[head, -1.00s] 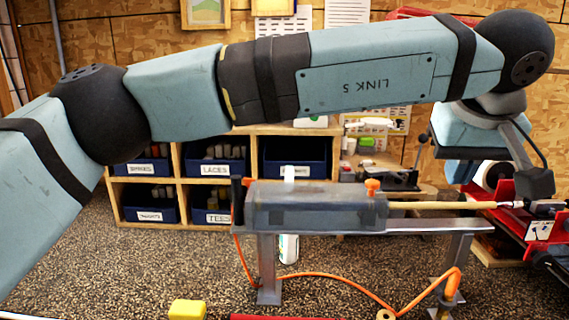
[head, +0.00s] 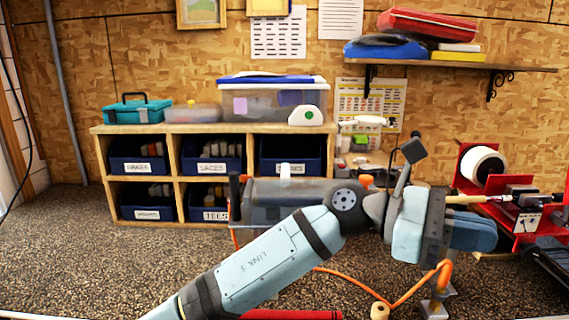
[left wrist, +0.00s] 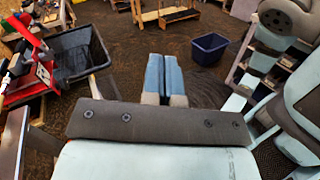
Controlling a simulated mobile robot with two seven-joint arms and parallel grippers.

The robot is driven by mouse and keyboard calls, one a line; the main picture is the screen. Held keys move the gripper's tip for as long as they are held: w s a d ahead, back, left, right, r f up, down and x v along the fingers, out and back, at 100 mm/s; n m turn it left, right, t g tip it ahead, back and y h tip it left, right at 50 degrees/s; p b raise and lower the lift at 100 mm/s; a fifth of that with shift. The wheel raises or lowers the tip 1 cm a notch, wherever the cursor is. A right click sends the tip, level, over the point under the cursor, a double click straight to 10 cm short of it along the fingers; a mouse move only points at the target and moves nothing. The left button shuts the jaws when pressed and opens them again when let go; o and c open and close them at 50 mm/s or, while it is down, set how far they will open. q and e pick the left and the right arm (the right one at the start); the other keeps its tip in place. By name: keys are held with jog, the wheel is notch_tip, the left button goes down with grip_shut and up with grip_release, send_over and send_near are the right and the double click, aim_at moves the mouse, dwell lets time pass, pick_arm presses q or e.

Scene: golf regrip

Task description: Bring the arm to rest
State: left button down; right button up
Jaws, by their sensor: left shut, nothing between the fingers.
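My left gripper (head: 486,234) is in front of the right part of the workbench in the head view. Its blue fingers point right and are pressed together, with nothing between them. They also show closed in the left wrist view (left wrist: 163,74), over open floor. My left arm reaches up from the bottom edge and hides part of the grey bench box (head: 262,190). A pale shaft (head: 465,199) runs behind the gripper to the red clamp stand (head: 530,226) on the right. The gripper appears apart from both. My right gripper is not visible.
A wooden cubby shelf (head: 175,176) with labelled blue bins stands at the back. An orange hose (head: 348,277) hangs in front of the bench. The left wrist view shows a dark basket (left wrist: 80,55) and a blue bin (left wrist: 210,48) on the floor.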

pick_arm(q)
jog(key=w+a+f+n+t+h, duration=0.5)
jog(key=n+t, duration=0.4)
jog(key=n, duration=0.4)
jog(key=w+a+f+n+t+h, duration=0.45)
jog(key=a+n+t, duration=0.35)
jog(key=n, duration=0.5)
jog(key=w+a+f+n+t+y, duration=0.1)
jog(key=a+f+n+t+y, duration=0.55)
jog(key=f+n, duration=0.4)
jog(key=a+f+n+t+y, duration=0.5)
jog(key=a+f+n+y, duration=0.3)
jog(key=n, duration=0.3)
jog(key=s+a+f+n+g+y, duration=0.4)
jog(key=s+a+f+n, duration=0.25)
jog(key=s+f, duration=0.4)
jog(key=s+a+f+n+g+y, duration=0.4)
jog(key=s+a+f+n, duration=0.3)
jog(key=f, duration=0.7)
notch_tip(320, 180, up, 12)
jog(key=s+a+m+p, duration=0.1)
jog(key=s+a+p, duration=0.1)
jog(key=p, duration=1.1)
jog(key=shift+s+a+f+p, duration=0.2)
jog(key=shift+s+a+p, duration=0.1)
jog(key=shift+s+a, duration=0.1)
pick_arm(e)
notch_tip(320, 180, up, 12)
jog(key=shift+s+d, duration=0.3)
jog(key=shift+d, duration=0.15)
